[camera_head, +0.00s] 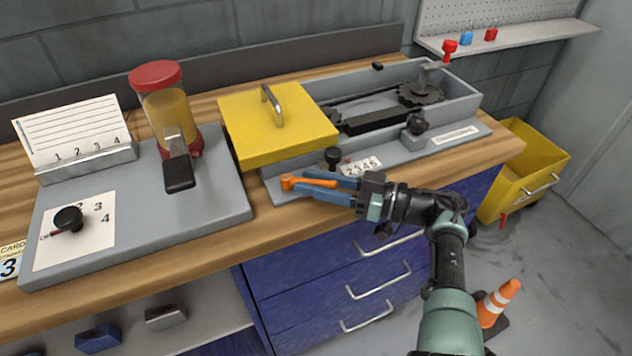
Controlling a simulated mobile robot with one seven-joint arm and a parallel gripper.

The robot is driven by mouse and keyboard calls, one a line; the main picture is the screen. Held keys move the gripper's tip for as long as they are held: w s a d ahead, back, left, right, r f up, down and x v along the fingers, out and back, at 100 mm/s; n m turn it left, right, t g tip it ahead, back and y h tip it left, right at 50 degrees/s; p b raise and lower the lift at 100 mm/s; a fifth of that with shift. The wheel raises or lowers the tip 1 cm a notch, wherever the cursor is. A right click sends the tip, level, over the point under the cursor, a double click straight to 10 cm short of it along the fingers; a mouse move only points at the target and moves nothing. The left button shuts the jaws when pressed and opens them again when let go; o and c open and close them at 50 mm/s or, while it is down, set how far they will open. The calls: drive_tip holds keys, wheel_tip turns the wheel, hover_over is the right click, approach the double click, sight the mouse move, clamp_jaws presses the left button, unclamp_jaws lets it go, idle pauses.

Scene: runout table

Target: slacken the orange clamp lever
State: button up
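The orange clamp lever (289,183) is at the front left corner of the grey trough unit's base, beside the yellow cover. It points to the right, toward my gripper. My gripper (301,180) reaches in from the right, with one blue finger behind the lever and one in front of it. The lever lies between the fingers. I cannot tell whether the fingers press on it or only stand around it. The lever's right end is partly hidden by the fingers.
The yellow cover (245,122) with its metal handle stands just behind the lever. A black knob (333,157) and a number strip (362,167) are close behind my fingers. A hopper with a red lid (156,75) stands left. Blue drawers (330,290) are below the table edge.

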drive_tip(key=shift+o, duration=0.4)
drive_tip(key=shift+d, duration=0.1)
drive_tip(key=shift+s+d+f, duration=0.1)
drive_tip(key=shift+d, duration=0.15)
drive_tip(key=b+v, duration=0.5)
drive_tip(key=v, duration=0.7)
drive_tip(key=shift+d, duration=0.15)
